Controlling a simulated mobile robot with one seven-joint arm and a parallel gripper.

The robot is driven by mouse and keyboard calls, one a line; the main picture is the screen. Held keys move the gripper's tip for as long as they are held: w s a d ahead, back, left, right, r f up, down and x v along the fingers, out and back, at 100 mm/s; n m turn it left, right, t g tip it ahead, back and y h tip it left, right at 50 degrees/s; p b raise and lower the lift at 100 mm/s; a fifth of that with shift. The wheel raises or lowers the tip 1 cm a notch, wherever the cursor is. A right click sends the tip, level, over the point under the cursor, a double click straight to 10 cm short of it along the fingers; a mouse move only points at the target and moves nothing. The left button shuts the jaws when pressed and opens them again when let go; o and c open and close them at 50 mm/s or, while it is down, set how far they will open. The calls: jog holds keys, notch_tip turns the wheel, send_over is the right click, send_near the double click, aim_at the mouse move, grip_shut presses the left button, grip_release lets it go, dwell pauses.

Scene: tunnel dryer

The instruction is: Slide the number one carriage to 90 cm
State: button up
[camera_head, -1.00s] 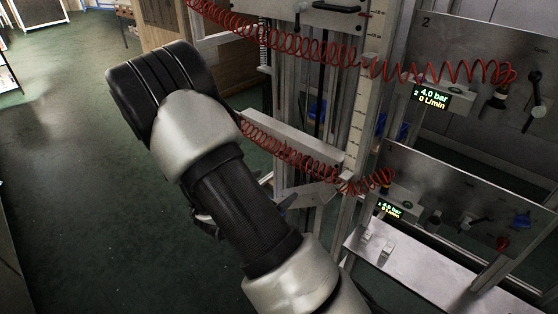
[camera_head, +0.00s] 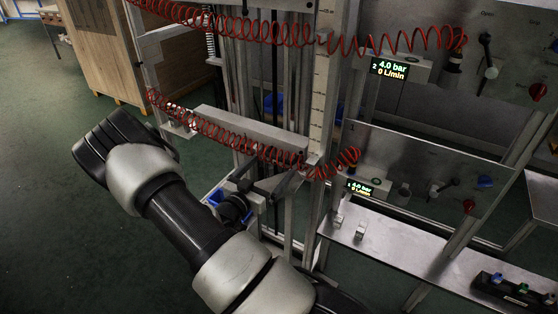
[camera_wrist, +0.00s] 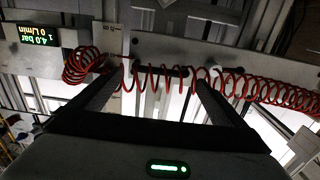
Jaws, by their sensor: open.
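The lower carriage (camera_head: 250,130), a light grey bar across the upright rails, has a red coiled hose along its front. I take it as number one, since the display (camera_head: 359,188) beside it starts with 1. In the wrist view the carriage (camera_wrist: 195,48) spans the top, with a dark handle-like part (camera_wrist: 172,72) behind the coils. My gripper (camera_head: 265,190) is just below and in front of the carriage. In the wrist view my gripper (camera_wrist: 150,82) is open, its fingers apart, pointing at the carriage with nothing clearly between them. The upright scale (camera_head: 324,80) stands right of the carriage; its marks are too small to read.
The upper red hose (camera_head: 270,32) hangs above. A panel (camera_head: 420,170) with knobs and levers stands at the right, over a metal shelf (camera_head: 390,252). A black box with coloured buttons (camera_head: 512,290) sits on the shelf. Green floor lies open at left.

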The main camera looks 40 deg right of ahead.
aim_at(279, 159)
jog(key=x, duration=0.6)
jog(key=shift+c, duration=0.4)
